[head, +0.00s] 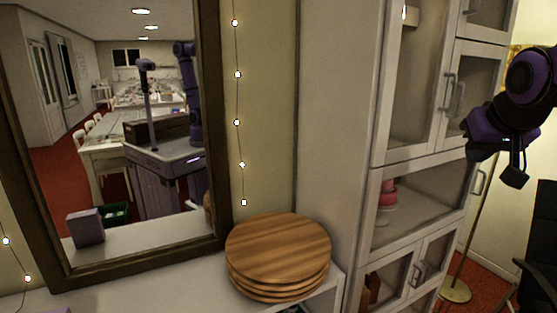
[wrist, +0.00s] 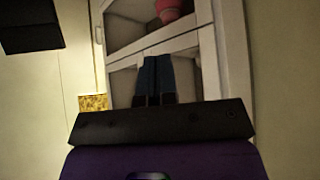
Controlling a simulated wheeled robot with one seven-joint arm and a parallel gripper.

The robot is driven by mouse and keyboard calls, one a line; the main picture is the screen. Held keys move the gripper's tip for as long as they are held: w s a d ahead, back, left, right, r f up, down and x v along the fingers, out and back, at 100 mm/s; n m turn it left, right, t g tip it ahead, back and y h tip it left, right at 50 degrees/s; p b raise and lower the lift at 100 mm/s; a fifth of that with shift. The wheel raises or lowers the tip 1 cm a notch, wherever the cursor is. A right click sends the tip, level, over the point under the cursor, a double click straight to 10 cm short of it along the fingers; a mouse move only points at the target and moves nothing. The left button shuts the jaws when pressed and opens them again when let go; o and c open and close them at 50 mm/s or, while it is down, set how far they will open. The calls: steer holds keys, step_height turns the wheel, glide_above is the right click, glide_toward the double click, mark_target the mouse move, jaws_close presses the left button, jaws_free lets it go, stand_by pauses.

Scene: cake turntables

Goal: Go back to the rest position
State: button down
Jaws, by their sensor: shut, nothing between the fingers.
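My gripper (wrist: 157,62) shows in the wrist view, its two dark blue fingers close together with nothing between them. It is in front of the white cabinet (wrist: 206,45), whose glass doors show behind the fingers. In the head view my purple and black arm is at the upper right, raised beside the cabinet (head: 343,120); the fingers cannot be made out clearly there. A stack of round wooden boards (head: 278,245) sits on the white counter (head: 190,290), well to the left of my arm.
A large framed mirror (head: 225,150) leans behind the counter and reflects the room. Pink items (head: 388,192) stand inside the cabinet. A lamp stand base (head: 454,291) and a black chair (head: 540,250) are at the lower right. String lights (head: 237,74) hang on the wall.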

steer(key=s+a+f+n+g, duration=0.1)
steer(key=s+a, duration=0.2)
steer(key=s, duration=0.6)
steer(key=s+a+f+g+y, duration=0.1)
steer(key=s+a+f, duration=0.1)
steer(key=s, duration=0.7)
steer(key=shift+a+f+n, duration=0.3)
steer(key=shift+a+n, duration=0.1)
steer(key=shift+a, duration=0.25)
